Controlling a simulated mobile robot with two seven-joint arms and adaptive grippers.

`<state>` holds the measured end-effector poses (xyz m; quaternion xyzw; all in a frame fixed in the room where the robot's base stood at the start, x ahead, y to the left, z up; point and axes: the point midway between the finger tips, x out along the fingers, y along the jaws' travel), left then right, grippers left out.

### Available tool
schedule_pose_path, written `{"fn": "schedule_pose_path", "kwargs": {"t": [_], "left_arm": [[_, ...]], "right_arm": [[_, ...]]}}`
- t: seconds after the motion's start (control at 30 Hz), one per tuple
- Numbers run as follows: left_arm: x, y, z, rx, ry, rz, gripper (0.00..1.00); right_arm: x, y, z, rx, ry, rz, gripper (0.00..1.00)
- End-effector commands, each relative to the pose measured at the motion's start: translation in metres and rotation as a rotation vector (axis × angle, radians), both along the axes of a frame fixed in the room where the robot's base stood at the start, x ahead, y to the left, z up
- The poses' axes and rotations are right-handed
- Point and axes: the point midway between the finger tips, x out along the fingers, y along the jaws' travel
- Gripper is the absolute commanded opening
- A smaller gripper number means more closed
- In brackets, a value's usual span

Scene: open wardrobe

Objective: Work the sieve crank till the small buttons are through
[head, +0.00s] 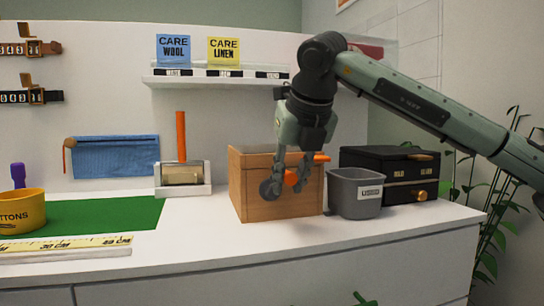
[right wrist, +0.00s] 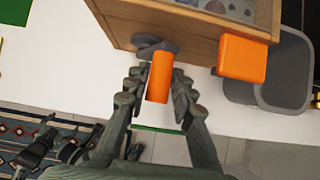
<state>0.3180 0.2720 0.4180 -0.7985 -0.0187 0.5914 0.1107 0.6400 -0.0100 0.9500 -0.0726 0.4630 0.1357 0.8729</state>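The sieve is a wooden box (head: 250,200) on the white counter. In the right wrist view, part of its open top shows small round pieces (right wrist: 238,8), cut off by the frame edge. Its crank has a dark grey arm (right wrist: 155,47) and an orange handle (right wrist: 158,84) on the front face. My right gripper (head: 287,192) is at this face. In the right wrist view my right gripper (right wrist: 157,103) is open, with the handle between its fingers. A gap shows at the left finger; contact at the right is unclear. My left gripper is not identifiable.
An orange block (right wrist: 243,58) sticks out from the box's right side. A grey bin (head: 343,198) stands close beside it, then a black drawer box (head: 410,162). A yellow buttons tub (head: 22,215) and green mat (head: 110,213) lie left. The counter in front is clear.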

Motion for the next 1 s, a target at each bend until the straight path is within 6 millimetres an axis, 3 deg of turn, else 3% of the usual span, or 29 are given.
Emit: {"fn": "schedule_pose_path", "kwargs": {"t": [0.37,0.8,1.0], "left_arm": [[0.0,0.0,0.0,0.0,0.0,0.0,0.96],[0.0,0.0,0.0,0.0,0.0,0.0,0.96],[0.0,0.0,0.0,0.0,0.0,0.0,0.96]], "right_arm": [[-0.001,0.004,0.002,0.002,-0.003,0.006,0.23],[-0.014,0.043,0.001,0.002,-0.002,0.008,0.23],[-0.016,0.048,0.002,0.003,-0.004,0.007,0.23]]}}
